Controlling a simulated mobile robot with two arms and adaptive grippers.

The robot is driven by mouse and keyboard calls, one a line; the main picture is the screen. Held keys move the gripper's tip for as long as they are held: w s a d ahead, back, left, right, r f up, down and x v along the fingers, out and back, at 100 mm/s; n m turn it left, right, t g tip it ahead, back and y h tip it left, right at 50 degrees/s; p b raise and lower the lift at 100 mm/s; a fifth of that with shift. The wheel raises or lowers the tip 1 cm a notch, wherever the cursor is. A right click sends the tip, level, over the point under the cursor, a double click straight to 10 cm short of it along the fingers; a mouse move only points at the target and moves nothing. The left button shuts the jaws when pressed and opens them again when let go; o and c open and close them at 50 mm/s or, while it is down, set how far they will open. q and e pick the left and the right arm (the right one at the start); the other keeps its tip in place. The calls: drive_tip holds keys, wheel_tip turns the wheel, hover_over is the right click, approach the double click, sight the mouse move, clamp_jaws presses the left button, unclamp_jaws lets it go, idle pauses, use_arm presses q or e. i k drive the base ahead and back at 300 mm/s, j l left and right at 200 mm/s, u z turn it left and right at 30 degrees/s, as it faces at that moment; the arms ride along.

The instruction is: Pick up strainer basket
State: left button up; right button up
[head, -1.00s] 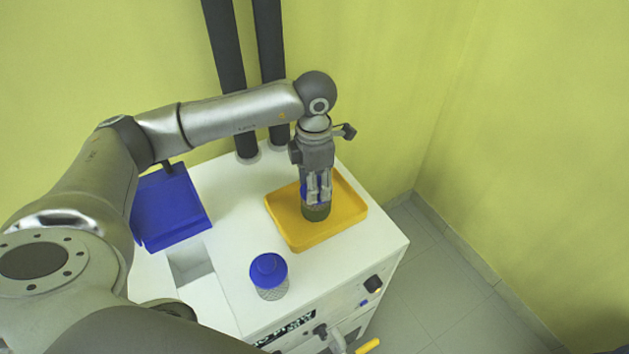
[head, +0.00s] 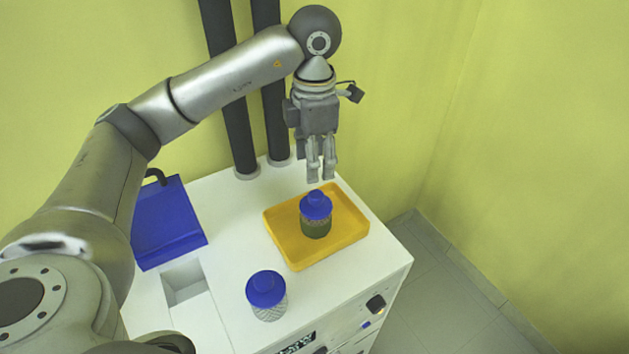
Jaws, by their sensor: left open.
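Two blue-topped baskets show in the head view. One strainer basket (head: 268,307), with a pale mesh body, stands upright on the white cabinet top (head: 228,250) near its front. The other basket (head: 316,224), with a darker, greenish filled body, stands upright in the yellow tray (head: 277,240). My left gripper (head: 320,176) is open and empty, pointing down above the basket in the tray, apart from its blue top. My right gripper is not in view.
A blue lid (head: 168,228) with a dark handle is raised at the left, beside a square opening (head: 184,281) in the cabinet top. Two dark vertical pipes (head: 230,90) rise at the back. A knob (head: 375,304) is on the front panel.

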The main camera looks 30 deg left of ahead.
sight(265, 292)
drive_tip(key=k+l, duration=0.5)
drive_tip(key=k, duration=0.15)
drive_tip(key=k+l, duration=0.5)
drive_tip(key=k, duration=0.2)
